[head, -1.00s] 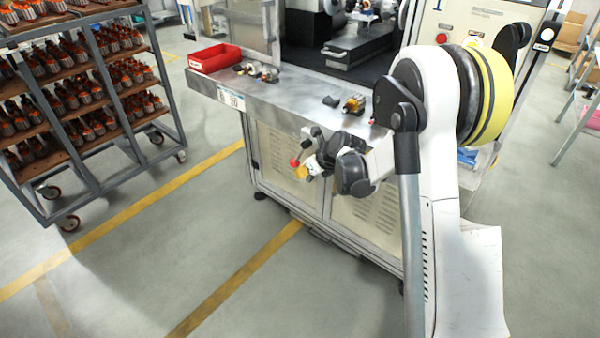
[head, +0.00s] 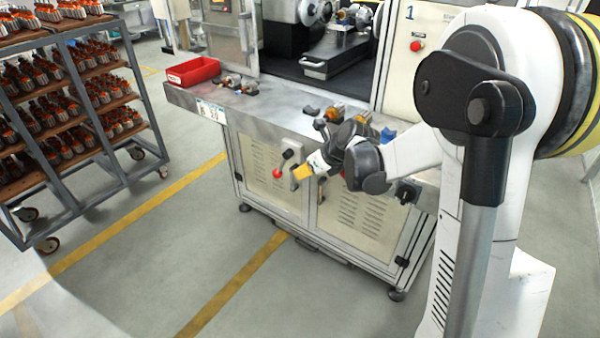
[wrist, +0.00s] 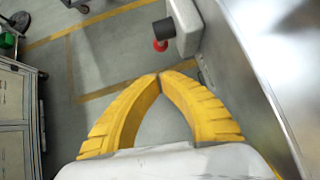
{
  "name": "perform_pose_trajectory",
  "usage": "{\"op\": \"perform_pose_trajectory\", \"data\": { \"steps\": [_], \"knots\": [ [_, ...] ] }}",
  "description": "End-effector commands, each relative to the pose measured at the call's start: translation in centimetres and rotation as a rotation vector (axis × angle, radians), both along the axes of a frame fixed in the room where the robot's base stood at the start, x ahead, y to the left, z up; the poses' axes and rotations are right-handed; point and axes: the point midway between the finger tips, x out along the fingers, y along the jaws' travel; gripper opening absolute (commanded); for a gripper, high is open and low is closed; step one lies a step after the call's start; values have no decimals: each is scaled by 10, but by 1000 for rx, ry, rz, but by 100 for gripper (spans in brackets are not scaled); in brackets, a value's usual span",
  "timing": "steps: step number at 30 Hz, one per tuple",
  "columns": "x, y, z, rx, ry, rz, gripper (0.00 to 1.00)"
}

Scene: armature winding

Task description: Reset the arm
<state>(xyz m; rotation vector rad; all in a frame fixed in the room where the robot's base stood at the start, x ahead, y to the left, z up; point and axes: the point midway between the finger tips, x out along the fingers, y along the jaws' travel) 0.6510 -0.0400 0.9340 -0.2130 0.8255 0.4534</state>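My gripper (head: 303,173) hangs at the end of my folded white arm in the head view, in front of the machine's bench (head: 185,96) and below its top edge. In the wrist view the two yellow ribbed fingers of my gripper (wrist: 159,76) meet at their tips. Nothing shows between them, only grey floor beyond. In the head view the fingers are small and partly hidden by the wrist.
A red bin (head: 194,71) and several small metal parts sit on the bench. A red-knobbed control (head: 277,173) projects from the cabinet front near my gripper. A rack (head: 68,138) of armatures stands left. Floor between rack and bench is clear.

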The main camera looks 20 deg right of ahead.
Motion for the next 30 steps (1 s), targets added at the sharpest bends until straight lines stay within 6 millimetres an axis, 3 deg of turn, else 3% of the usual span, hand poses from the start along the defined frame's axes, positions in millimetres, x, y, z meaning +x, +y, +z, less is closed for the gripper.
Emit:
{"op": "perform_pose_trajectory", "data": {
  "steps": [7, 11, 15, 21, 27, 30],
  "knots": [
    [-4, 2, 4, -23, -8, 24, 0],
    [-25, 11, 25, -169, -57, 174, 0],
    [-74, 26, 60, -472, -150, 500, 0],
    [-156, 41, 92, -946, -277, 1054, 0],
    [-234, 44, 99, -1372, -366, 1617, 0],
    [-262, 43, 96, -1528, -391, 1846, 0]
  ]
}}
